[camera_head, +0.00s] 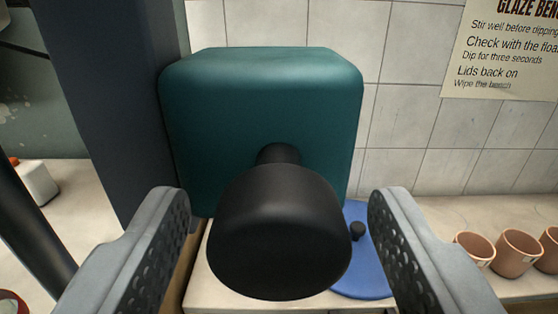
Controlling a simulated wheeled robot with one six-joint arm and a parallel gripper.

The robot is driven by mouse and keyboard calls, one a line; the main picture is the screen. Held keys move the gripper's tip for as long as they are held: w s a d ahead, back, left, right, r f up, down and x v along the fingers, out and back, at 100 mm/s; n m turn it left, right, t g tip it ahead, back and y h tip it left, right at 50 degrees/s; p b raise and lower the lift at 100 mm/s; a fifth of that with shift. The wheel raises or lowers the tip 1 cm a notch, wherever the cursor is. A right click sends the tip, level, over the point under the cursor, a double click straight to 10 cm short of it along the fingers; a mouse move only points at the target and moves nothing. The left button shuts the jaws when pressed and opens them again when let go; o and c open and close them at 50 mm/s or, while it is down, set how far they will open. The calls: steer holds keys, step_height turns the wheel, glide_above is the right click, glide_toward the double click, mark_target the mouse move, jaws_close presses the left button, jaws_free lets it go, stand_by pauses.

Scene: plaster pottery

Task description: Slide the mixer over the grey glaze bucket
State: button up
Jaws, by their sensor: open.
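The mixer's teal housing (255,100) fills the middle of the view, beside a dark upright post (95,90). A large round black knob (280,235) sticks out of its front toward me on a short neck. My gripper (281,205) is open, with one grey finger to the left of the knob and one to the right. A gap shows between the knob and each finger, so neither appears to touch it. I cannot see the grey glaze bucket.
A blue disc with a small black knob (358,232) lies on the pale bench behind the mixer's knob. Terracotta cups (517,248) stand at the right. A white item with an orange top (38,182) is at the left. A tiled wall (410,125) with a printed notice (505,50) closes the back.

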steer(key=shift+w, duration=0.7)
jaws_close()
